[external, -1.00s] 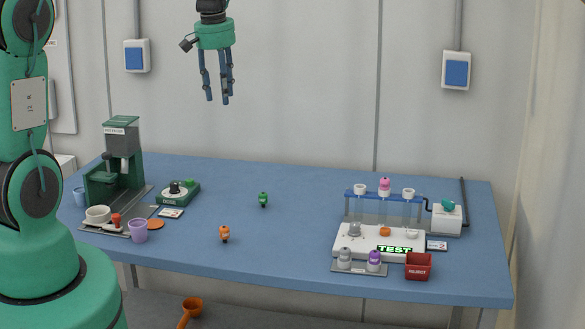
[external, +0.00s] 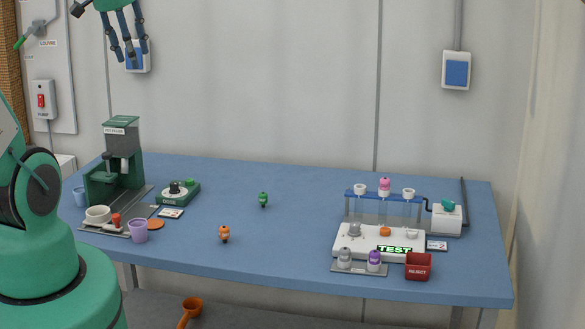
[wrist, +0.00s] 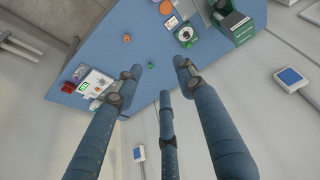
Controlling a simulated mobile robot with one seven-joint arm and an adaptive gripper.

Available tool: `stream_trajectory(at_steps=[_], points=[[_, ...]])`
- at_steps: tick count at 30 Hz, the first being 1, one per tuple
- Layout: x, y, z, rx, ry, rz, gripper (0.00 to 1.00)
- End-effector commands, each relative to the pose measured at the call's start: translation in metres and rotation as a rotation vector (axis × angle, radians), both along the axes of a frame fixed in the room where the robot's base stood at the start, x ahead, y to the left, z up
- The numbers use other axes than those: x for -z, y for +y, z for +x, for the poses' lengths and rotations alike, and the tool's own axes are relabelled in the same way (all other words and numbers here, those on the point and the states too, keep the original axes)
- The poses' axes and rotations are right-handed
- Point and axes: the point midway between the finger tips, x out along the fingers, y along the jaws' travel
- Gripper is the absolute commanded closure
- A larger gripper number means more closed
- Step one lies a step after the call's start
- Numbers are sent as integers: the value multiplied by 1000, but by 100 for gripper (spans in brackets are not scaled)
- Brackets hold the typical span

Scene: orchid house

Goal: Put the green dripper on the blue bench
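The green dripper (external: 263,199) is a small green piece standing on the blue bench (external: 310,185), near the middle, with clear surface around it. It also shows in the wrist view (wrist: 151,66), between the fingers in the picture but well beyond them. My gripper (external: 131,54) is high above the bench at the upper left, its blue fingers hanging apart. In the wrist view the fingers (wrist: 158,72) are spread with nothing between them.
An orange dripper (external: 224,234) stands nearer the front edge. A green pot filler (external: 121,150), cups and a round dial device (external: 178,192) are at the left. A tube rack (external: 350,195), white test unit (external: 350,243) and red reject bin (external: 418,267) are at the right.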

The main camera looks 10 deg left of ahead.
Motion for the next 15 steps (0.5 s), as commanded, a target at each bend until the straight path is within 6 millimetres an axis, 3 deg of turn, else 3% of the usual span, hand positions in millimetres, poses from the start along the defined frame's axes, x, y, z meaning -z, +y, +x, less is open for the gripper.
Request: stream_trajectory(at_steps=[6,15], points=[[-1,15,-58,14,-59,17,61],[7,24,-102,27,-102,36,61]])
